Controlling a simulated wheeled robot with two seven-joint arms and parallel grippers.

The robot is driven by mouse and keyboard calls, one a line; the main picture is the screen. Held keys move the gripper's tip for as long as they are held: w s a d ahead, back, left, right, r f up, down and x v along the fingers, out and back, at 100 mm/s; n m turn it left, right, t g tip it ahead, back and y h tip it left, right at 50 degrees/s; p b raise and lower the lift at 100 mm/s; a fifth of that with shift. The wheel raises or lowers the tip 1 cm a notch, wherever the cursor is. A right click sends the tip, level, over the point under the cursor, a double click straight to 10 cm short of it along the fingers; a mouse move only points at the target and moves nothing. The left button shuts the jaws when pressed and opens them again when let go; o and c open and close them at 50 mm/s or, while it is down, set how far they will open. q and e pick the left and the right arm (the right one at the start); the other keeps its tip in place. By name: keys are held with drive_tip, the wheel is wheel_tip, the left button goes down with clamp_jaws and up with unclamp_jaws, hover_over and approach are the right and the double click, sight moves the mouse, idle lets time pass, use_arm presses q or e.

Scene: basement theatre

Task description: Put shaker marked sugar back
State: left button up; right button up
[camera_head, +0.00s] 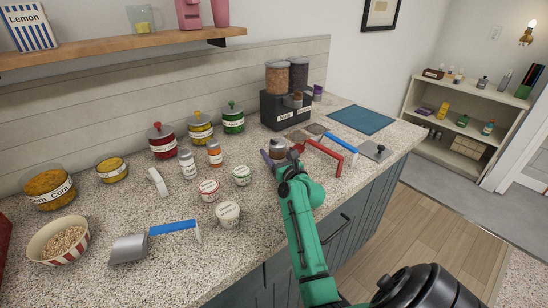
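My green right arm reaches in from the lower right. Its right gripper (281,157) is at the counter beside the black dispenser stand, with its dark fingers on either side of a small brown jar or shaker (278,147). I cannot tell whether the fingers touch it, and its label is hidden. A white-labelled shaker (187,164) and an orange shaker (214,154) stand upright left of the gripper. Their labels are too small to read, so I cannot tell which shaker is marked sugar. My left gripper is not in view.
Red, yellow and green lidded pots (200,130) stand along the wall. Small white tubs (228,213), a blue-handled scoop (175,227) and a popcorn bowl (60,240) are in front. A red-handled tool (325,148) and a blue mat (360,119) lie right of the gripper.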

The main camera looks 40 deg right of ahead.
drive_tip(key=shift+d+f, duration=0.1)
drive_tip(key=shift+f, duration=0.5)
drive_tip(key=shift+f, duration=0.15)
drive_tip(key=shift+s+f, duration=0.15)
drive_tip(key=shift+f, duration=0.45)
drive_tip(key=o, duration=1.5)
drive_tip(key=shift+a+f, duration=0.15)
drive_tip(key=shift+a, duration=0.05)
drive_tip(key=shift+c, duration=0.2)
drive_tip(key=shift+r, duration=0.2)
drive_tip(key=v, duration=0.4)
drive_tip(key=r+v, duration=0.1)
drive_tip(key=v, duration=0.2)
drive_tip(key=b+v, duration=0.1)
drive_tip(key=v, duration=0.3)
drive_tip(key=shift+s+r, duration=0.2)
drive_tip(key=shift+s, duration=0.15)
